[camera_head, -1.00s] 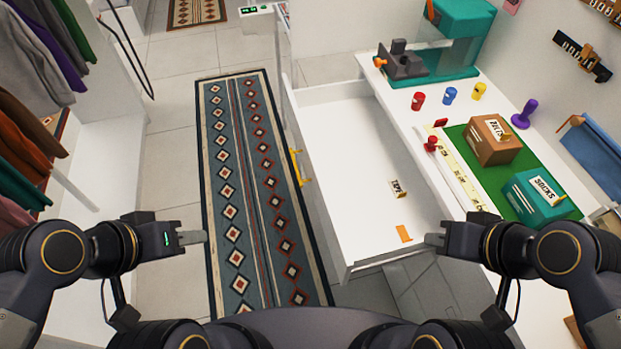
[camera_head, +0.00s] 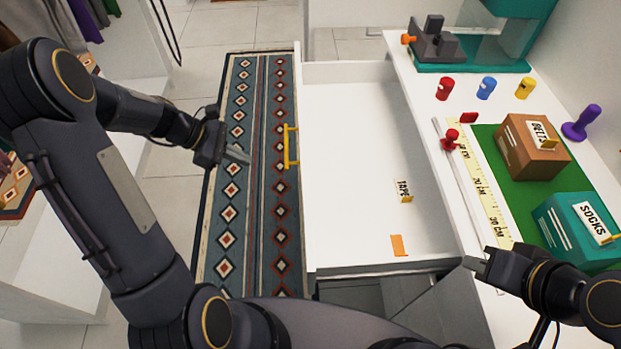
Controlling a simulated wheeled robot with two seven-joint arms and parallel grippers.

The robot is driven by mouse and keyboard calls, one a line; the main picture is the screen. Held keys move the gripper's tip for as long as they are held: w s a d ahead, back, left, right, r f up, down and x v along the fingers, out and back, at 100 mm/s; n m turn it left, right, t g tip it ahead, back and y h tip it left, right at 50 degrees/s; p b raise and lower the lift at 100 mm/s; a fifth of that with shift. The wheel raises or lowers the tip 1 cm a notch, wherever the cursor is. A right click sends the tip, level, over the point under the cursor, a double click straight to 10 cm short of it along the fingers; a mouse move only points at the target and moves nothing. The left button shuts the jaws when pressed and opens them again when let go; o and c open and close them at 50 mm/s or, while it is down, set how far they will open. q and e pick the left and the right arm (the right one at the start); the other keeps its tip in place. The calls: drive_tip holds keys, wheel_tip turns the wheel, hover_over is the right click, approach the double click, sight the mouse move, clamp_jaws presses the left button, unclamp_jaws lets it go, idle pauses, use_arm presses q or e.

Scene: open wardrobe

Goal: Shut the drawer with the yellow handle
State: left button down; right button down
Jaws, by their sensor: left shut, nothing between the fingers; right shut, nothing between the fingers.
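The white drawer (camera_head: 355,215) stands pulled out from the cabinet toward the left. Its yellow handle (camera_head: 291,147) is on the drawer's left-facing front. My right gripper (camera_head: 472,264) is shut and empty, by the near edge of the white counter, to the right of the drawer's near end.
The white counter (camera_head: 480,210) holds a brown box (camera_head: 533,147), a teal box (camera_head: 575,230), small coloured pegs and a ruler strip (camera_head: 483,190). A patterned rug (camera_head: 228,235) covers the floor left of the drawer. Hanging clothes are at the far left.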

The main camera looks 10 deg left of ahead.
use_arm(q)
drive_tip(key=w+d+r+x, duration=0.1)
drive_tip(key=x, duration=1.3)
drive_tip(key=shift+d+n, duration=0.25)
drive_tip(key=shift+n, duration=0.15)
use_arm(e)
drive_tip(key=shift+w+d+f, duration=0.1)
drive_tip(key=shift+d+f, duration=0.05)
drive_tip(key=shift+d, duration=0.05)
use_arm(q)
drive_tip(key=shift+w+f, duration=0.1)
